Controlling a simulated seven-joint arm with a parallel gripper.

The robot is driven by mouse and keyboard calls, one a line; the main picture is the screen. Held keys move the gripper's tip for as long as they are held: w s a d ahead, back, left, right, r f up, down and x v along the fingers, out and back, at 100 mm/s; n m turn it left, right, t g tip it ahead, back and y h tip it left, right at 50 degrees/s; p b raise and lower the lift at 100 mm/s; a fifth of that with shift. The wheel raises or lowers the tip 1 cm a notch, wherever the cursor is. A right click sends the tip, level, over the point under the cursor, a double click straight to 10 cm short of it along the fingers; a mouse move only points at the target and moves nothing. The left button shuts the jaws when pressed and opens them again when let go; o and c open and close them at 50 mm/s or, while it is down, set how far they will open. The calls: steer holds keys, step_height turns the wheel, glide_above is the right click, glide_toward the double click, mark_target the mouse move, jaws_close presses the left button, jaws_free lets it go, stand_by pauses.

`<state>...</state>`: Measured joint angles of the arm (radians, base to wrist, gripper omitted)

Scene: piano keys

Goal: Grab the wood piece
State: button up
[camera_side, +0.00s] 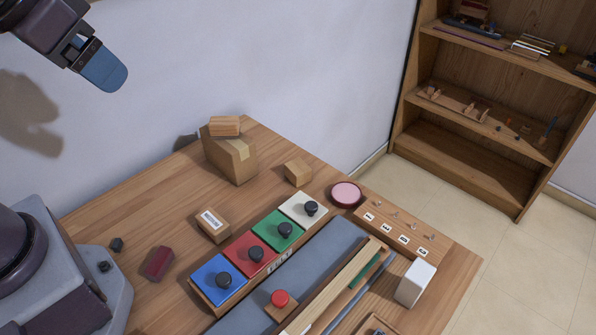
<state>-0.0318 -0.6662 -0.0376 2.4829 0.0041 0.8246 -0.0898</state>
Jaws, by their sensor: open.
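A small light wood block (224,126) lies flat on top of a brown cardboard box (230,158) at the table's far edge. A second small wood block (298,173) stands on the table to the right of the box. My gripper (104,72) is at the upper left, high above the table and well apart from both blocks. Its blue finger pads appear one behind the other, so the gap between them is hard to see. Nothing shows held in it.
Blue, red, green and white key tiles (277,230) with black knobs form a row mid-table. A labelled wood block (213,224), a dark red block (158,263), a pink round pad (346,194) and a white box (415,283) stand around them. A shelf (490,110) is at right.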

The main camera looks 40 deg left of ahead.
steer(key=w+f+n, duration=0.5)
steer(key=w+f, duration=0.2)
steer(key=w, duration=0.4)
steer(key=n+t+h, duration=0.3)
steer(key=n+t, duration=0.4)
steer(key=n, duration=2)
glide_above(293, 169)
steer(key=s, duration=0.3)
step_height(293, 169, down, 18)
steer(key=f, duration=0.1)
steer(key=shift+n, duration=0.3)
steer(key=f, duration=0.6)
steer(key=shift+w+a+f, duration=0.1)
steer(key=shift+w+a, duration=0.05)
steer(key=shift+a, duration=0.2)
steer(key=shift+x, duration=2.55)
steer(key=shift+c, duration=0.5)
steer(key=c, duration=0.9)
